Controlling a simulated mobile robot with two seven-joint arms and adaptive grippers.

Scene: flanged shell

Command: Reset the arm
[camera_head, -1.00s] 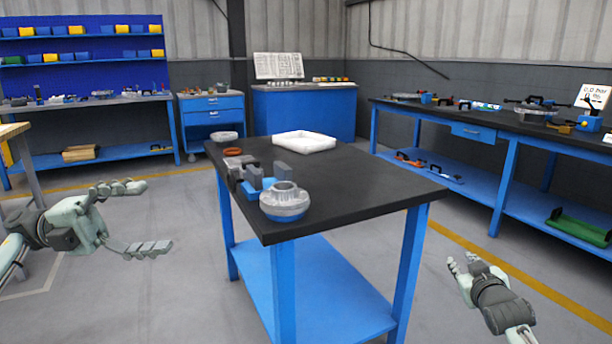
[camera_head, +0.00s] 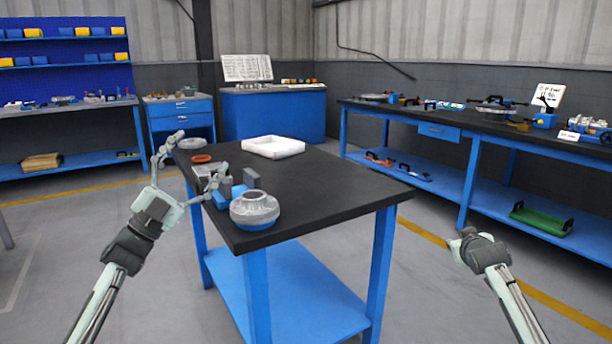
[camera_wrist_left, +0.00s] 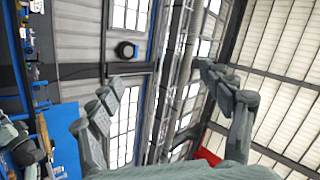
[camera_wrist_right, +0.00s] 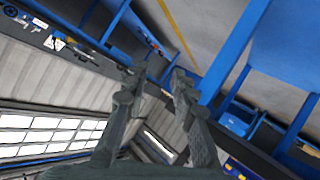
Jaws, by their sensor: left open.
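My left gripper (camera_head: 190,158) is raised at the left end of the black-topped table, empty, with its fingers spread wide. It overlaps the parts on the table in the picture; I cannot tell any contact. The left wrist view also shows its spread fingers (camera_wrist_left: 160,92), with walls and windows between them. My right gripper (camera_head: 464,241) is low, to the right of the table, in free space. In the right wrist view its fingers (camera_wrist_right: 167,72) are close together with a narrow gap and nothing seen between them.
The black-topped table (camera_head: 330,195) stands in front. A long workbench (camera_head: 430,122) lines the right wall. Floor is clear around the table.

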